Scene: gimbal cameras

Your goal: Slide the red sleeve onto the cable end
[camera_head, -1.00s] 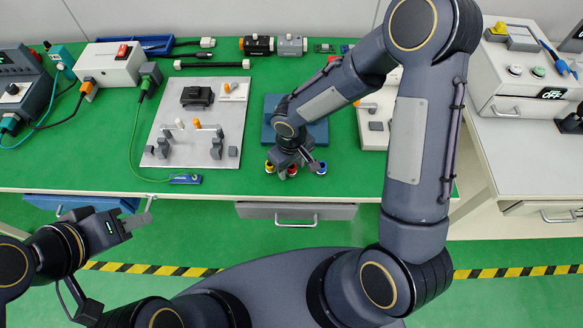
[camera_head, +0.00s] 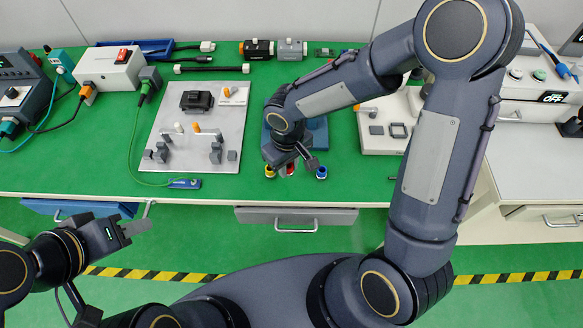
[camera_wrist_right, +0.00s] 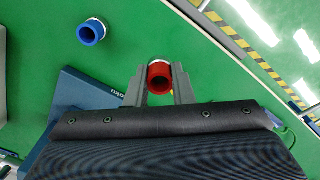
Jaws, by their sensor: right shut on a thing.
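The red sleeve (camera_wrist_right: 160,78), a short tube with a pale far end, sits between the two fingers of my right gripper (camera_wrist_right: 159,84) in the right wrist view. The fingers are shut on it. In the head view my right gripper (camera_head: 288,164) is near the front edge of the green bench and hides most of the sleeve. A thin green cable (camera_head: 134,135) loops down the bench to a blue piece (camera_head: 185,184) near the front edge. I cannot tell which part is the cable end. My left gripper (camera_head: 132,229) hangs before the bench, its opening unclear.
A yellow sleeve (camera_head: 269,171) and a blue sleeve (camera_head: 321,173) stand either side of my right gripper. A metal plate (camera_head: 211,105) with several posts lies left of it. A dark blue pad (camera_head: 315,128) lies behind it. A pale block (camera_head: 378,142) is to the right.

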